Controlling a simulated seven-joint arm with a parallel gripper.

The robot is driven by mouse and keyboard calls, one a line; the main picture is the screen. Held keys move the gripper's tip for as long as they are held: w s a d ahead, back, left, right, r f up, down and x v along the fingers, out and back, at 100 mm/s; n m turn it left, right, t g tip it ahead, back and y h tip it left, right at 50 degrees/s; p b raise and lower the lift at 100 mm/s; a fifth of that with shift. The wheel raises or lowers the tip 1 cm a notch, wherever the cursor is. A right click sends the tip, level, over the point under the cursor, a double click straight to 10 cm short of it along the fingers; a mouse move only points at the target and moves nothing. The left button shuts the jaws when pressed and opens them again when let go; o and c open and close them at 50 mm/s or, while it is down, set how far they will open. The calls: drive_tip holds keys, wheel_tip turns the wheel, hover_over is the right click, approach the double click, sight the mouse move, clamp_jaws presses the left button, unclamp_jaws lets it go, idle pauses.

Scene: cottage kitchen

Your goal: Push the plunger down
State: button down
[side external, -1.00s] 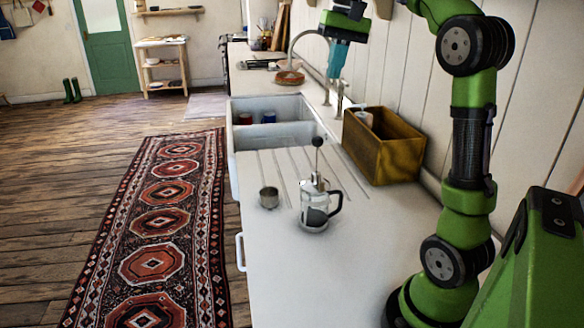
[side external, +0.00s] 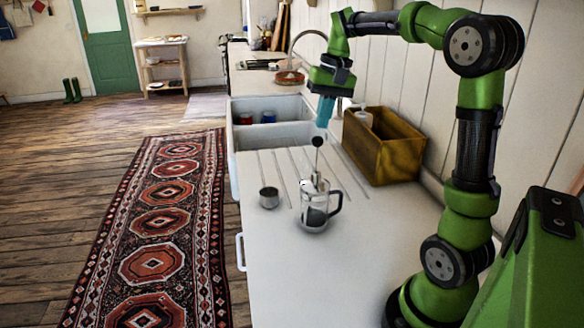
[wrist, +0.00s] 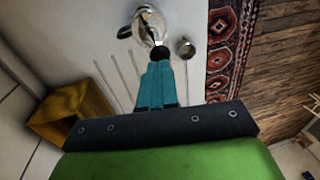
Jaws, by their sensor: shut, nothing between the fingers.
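A glass French press (side external: 314,208) with a dark handle and dark contents stands upright on the white counter. Its plunger rod is raised high, topped by a round black knob (side external: 317,141). My gripper (side external: 323,125) has teal fingers, is shut and empty, and points down just above the knob in the side view. In the wrist view my gripper (wrist: 158,68) shows its fingertips close to the knob (wrist: 160,53), with the press (wrist: 149,24) beyond. I cannot tell whether the fingertips touch the knob.
A small metal cup (side external: 269,197) stands left of the press. A yellow-brown wooden box (side external: 384,150) stands to the right by the wall. A white sink (side external: 270,122) with a tap lies behind. The front counter (side external: 310,275) is clear.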

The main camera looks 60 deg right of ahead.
drive_tip(key=shift+w+a+f, duration=0.1)
drive_tip(key=shift+w+f, duration=0.1)
drive_tip(key=shift+f, duration=1)
wheel_tip(320, 180, down, 8)
drive_tip(key=shift+r, duration=0.1)
drive_tip(key=shift+s, duration=0.1)
wheel_tip(320, 180, up, 14)
drive_tip(key=s+d, duration=0.1)
drive_tip(key=shift+s+d+r, duration=0.25)
drive_tip(key=shift+s, duration=0.1)
